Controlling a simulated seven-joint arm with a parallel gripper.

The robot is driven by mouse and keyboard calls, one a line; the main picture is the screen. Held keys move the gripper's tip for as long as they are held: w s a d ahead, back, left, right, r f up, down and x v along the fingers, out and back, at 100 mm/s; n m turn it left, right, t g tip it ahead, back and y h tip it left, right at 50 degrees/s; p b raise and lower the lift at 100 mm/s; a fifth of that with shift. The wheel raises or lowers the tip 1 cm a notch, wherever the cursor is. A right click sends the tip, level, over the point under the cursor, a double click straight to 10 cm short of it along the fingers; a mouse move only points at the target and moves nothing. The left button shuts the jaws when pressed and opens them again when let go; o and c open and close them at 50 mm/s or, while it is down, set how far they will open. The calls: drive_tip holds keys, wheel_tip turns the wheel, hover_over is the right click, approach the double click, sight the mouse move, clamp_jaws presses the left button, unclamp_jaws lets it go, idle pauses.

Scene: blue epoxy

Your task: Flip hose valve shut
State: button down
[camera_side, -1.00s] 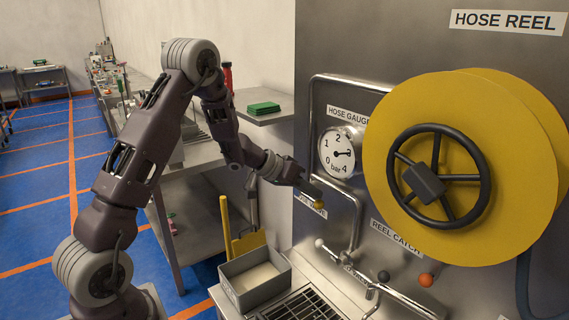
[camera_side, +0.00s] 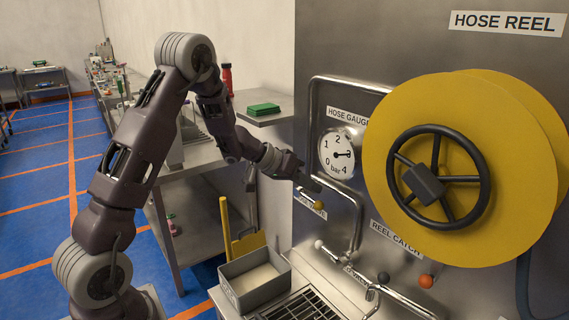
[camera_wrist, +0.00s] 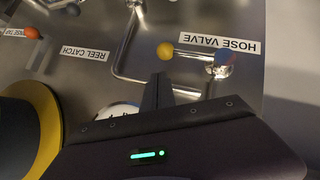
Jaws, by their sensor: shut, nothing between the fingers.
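The lever lies roughly parallel to the HOSE VALVE label (camera_wrist: 222,46). In the side view the yellow knob (camera_side: 320,205) shows just below my gripper (camera_side: 314,186); the hub is hard to make out there. In the wrist view my gripper's fingers (camera_wrist: 158,92) are together and empty, with the tips apart from the knob in the picture.
The hose gauge (camera_side: 337,152) reads about 3 bar. A bent metal pipe (camera_side: 358,205) runs close by on the panel. The big yellow reel (camera_side: 440,110) is to the right. Below are a grey bin (camera_side: 238,298), a black knob (camera_side: 383,277) and an orange knob (camera_side: 426,281).

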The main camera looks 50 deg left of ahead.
drive_tip(key=d+r+v, duration=0.1)
drive_tip(key=v, duration=1)
drive_tip(key=shift+w+d+r, duration=0.25)
drive_tip(key=shift+w, duration=0.1)
drive_tip(key=s+d+r+m+g+h, duration=0.1)
drive_tip(key=s+d+r+g, duration=0.2)
drive_tip(key=d, duration=0.5)
drive_tip(key=s+d+r+m+h, duration=0.1)
drive_tip(key=s+d+r, duration=0.35)
drive_tip(key=d, duration=0.35)
drive_tip(key=s+d+f+m+g+y, duration=0.1)
drive_tip(key=s+d, duration=0.2)
drive_tip(key=s, duration=0.4)
drive_tip(key=s+d+f+g+y, duration=0.1)
drive_tip(key=s+d, duration=0.1)
drive_tip(key=s, duration=0.5)
drive_tip(key=s+a+f+n+y, duration=0.1)
drive_tip(key=s+a+y, duration=0.2)
drive_tip(key=s, duration=0.3)
drive_tip(key=shift+s+a+f+t+y, duration=0.2)
drive_tip(key=shift+s+a+t+y, duration=0.1)
drive_tip(key=shift+t+y, duration=0.1)
